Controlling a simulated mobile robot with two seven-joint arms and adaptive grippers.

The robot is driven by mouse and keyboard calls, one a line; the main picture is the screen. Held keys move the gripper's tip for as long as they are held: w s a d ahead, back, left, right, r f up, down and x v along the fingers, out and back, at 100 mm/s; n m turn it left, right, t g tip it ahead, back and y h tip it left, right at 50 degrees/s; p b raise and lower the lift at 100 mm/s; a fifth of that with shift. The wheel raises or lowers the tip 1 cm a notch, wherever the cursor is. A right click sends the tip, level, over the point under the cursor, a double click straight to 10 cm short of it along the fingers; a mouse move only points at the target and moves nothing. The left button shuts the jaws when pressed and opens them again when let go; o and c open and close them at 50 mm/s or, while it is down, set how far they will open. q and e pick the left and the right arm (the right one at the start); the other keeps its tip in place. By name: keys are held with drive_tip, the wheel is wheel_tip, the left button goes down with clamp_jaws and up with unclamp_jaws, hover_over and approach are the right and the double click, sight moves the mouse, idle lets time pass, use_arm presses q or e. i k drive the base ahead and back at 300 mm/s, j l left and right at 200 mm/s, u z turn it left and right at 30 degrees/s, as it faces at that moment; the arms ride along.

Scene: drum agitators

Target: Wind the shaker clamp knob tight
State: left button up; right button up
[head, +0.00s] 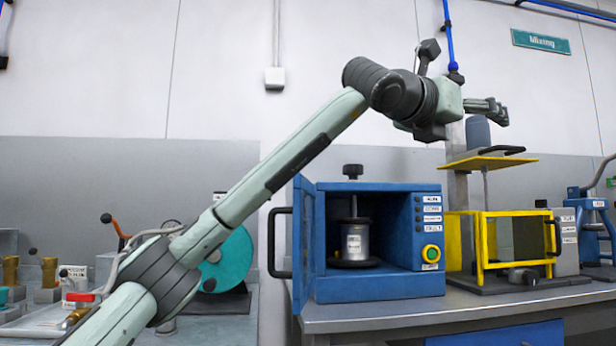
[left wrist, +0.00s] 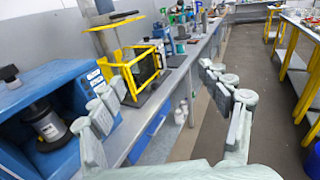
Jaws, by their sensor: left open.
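The shaker is a blue box (head: 375,286) on the bench, with its door swung open at the left. Its black clamp knob (head: 352,171) stands upright on a threaded stem above the roof; the knob also shows at the left edge of the left wrist view (left wrist: 9,74). Inside, a grey can (head: 354,241) sits between a round clamp plate and a dark base plate. Whether the plate presses on the can is hard to tell. My left gripper (head: 498,112) is open and empty, high up and to the right of the knob, well apart from it. My right gripper is out of view.
A yellow-framed machine (head: 481,249) with a raised yellow plate (head: 490,163) stands right of the shaker, below my left gripper. A teal drum (head: 226,260) stands to the left. The air directly above the knob is clear, with my left arm passing nearby.

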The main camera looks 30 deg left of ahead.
sight(352, 171)
drive_tip(key=i+j+u, duration=0.4)
drive_tip(key=i+j, duration=0.4)
drive_tip(key=i+j+z, duration=0.3)
drive_tip(key=i+j, duration=0.2)
drive_tip(key=j, duration=0.2)
